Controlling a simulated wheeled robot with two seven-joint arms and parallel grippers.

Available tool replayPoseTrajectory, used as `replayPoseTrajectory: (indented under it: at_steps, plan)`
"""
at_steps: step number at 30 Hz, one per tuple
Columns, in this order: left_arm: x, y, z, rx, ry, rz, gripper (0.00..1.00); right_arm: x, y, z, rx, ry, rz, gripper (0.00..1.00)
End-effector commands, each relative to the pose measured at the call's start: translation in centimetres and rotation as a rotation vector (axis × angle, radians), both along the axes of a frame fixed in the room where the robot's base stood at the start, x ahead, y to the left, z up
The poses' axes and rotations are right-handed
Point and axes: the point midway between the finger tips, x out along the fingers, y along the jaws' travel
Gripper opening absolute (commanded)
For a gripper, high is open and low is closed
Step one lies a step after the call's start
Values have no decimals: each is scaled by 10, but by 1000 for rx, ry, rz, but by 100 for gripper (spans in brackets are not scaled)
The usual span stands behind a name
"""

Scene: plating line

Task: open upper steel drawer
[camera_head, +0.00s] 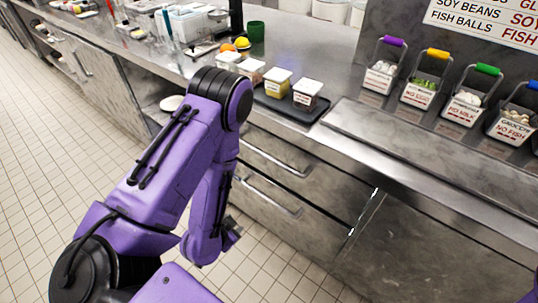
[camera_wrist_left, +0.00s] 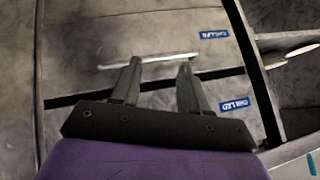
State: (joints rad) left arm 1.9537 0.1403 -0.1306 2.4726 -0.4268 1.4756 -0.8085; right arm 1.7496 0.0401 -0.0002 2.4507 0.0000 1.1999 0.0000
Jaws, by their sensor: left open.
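The upper steel drawer (camera_head: 318,183) is under the counter and looks closed. Its bar handle (camera_head: 277,160) runs along its front. A second drawer (camera_head: 300,222) with its own bar handle (camera_head: 266,194) is directly below, also looking closed. My left gripper (camera_head: 232,236) is low in front of the drawers, partly hidden by its own arm. In the left wrist view the left gripper (camera_wrist_left: 158,70) has its two fingers apart, with nothing held. A drawer handle (camera_wrist_left: 150,60) shows by the fingertips; I cannot tell which drawer it belongs to or whether they touch. My right gripper is not in view.
A dark tray (camera_head: 321,108) with several small tubs stands on the counter (camera_head: 345,55) above the drawers. Several labelled baskets (camera_head: 418,93) with coloured handles stand at right. A green cup (camera_head: 256,31) is at the back. The tiled floor (camera_head: 265,275) before the drawers is clear.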

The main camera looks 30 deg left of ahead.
Motion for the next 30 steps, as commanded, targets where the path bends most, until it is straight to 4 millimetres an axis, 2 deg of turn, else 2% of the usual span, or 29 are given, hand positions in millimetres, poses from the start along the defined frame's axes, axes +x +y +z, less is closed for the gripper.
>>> replayPoseTrajectory:
  at_steps: [1,3,6,9,12,17,27,30]
  plan:
    - [23,4,18,104,-78,-148,45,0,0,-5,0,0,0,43]
    - [50,7,47,293,-185,-371,45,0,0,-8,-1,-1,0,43]
    - [76,9,88,569,-325,-605,45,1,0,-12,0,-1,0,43]
    - [89,9,120,800,-427,-742,45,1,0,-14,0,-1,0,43]
    - [94,9,140,952,-484,-811,45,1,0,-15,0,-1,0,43]
    - [105,7,148,1031,-511,-845,45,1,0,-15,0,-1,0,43]
    - [176,2,135,1027,-508,-844,45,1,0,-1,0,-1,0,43]
    - [190,0,131,1028,-507,-845,45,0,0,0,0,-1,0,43]
